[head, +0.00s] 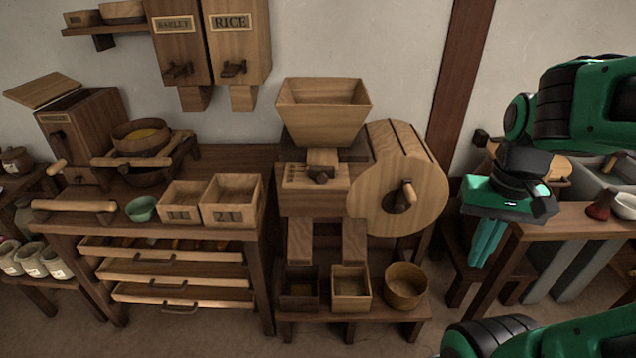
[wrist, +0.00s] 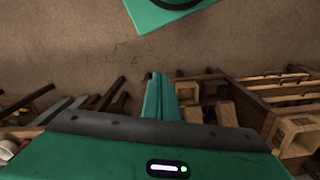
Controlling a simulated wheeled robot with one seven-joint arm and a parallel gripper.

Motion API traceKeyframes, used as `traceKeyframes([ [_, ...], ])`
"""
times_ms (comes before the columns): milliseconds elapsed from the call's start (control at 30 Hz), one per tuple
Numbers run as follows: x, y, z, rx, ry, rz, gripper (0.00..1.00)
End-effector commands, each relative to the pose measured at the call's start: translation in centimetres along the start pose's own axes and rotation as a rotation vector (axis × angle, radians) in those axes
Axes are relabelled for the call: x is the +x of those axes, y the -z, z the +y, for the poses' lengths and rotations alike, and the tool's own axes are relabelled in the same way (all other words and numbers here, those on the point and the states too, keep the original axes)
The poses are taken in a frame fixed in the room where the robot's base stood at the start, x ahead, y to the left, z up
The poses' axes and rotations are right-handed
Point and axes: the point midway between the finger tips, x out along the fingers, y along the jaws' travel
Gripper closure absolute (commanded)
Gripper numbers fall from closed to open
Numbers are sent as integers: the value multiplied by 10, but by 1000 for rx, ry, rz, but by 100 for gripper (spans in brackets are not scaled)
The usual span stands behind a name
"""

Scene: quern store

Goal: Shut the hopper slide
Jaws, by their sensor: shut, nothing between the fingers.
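The wooden hopper (head: 322,110) sits on top of the mill in the middle of the head view. Below its mouth is a small wooden slide (head: 322,157) with a dark knob (head: 320,175), over a pale board with marks (head: 298,174). How far the slide stands out is too small to tell. My gripper (head: 484,258) is at the right, well apart from the slide, pointing down with its green fingers together and empty. The fingers also show in the wrist view (wrist: 158,97); the slide cannot be made out there.
A round wooden drum with a crank (head: 375,215) stands between my gripper and the slide. A bench (head: 560,222) is close at my gripper's right. A drawer bench (head: 150,230) stands left.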

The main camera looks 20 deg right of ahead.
Motion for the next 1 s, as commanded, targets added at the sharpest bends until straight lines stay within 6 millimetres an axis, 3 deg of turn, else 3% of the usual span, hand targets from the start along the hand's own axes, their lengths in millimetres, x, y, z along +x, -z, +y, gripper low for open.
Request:
traceKeyframes([
  [233,-5,-5,3,-34,7,24,100],
  [367,-4,27,-22,-242,4,103,100],
  [467,-2,69,-62,-532,4,211,100],
  [633,-4,129,-158,-1061,13,436,100],
  [800,-9,153,-243,-1426,22,634,100],
  [900,-12,158,-272,-1539,23,709,100],
  [1000,-12,159,-286,-1590,23,744,100],
])
